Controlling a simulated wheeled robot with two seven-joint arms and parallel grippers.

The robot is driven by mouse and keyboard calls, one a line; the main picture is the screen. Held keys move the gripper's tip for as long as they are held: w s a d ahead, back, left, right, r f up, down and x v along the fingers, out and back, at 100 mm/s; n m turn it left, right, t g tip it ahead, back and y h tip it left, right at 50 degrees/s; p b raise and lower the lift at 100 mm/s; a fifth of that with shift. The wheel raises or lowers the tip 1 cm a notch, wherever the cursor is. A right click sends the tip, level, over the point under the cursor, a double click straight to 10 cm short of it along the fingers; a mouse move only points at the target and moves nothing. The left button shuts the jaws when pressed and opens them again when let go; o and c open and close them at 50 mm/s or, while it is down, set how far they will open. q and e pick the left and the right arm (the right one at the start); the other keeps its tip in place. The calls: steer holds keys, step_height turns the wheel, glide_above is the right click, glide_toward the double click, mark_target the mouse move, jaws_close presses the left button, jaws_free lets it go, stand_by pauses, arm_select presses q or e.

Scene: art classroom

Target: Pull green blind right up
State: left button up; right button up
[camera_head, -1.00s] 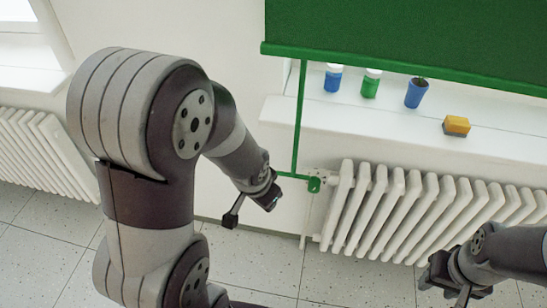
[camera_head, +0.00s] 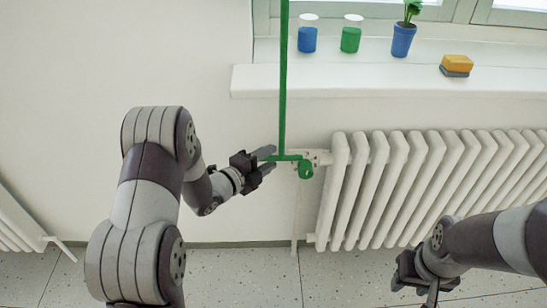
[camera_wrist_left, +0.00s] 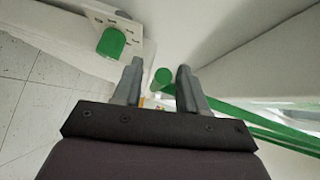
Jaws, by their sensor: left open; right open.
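The blind's green cloth is out of view; window glass shows above the sill. My left gripper (camera_head: 270,160) is open at the bar's left end. In the left wrist view, a round green end (camera_wrist_left: 162,78) shows between the spread fingers; I cannot tell whether they touch it. The wall bracket (camera_wrist_left: 112,40) is upper left there. My right gripper (camera_head: 412,283) hangs open and empty at lower right.
A white radiator (camera_head: 430,185) stands right of the crank. The sill (camera_head: 380,78) above bears a blue jar (camera_head: 307,38), a green jar (camera_head: 350,38), a blue plant pot (camera_head: 403,40) and a yellow sponge (camera_head: 457,63). Bare wall lies left of the rod.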

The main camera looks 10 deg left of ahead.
arm_select(q)
steer(key=shift+x, duration=1.35)
jaws_close()
step_height(320, 180, up, 10)
steer(key=p, duration=0.5)
jaws_free()
steer(key=shift+f, duration=0.1)
steer(key=shift+s, duration=0.1)
steer(key=v, duration=1.2)
steer(key=shift+s+p, duration=0.25)
steer(key=shift+p, duration=0.05)
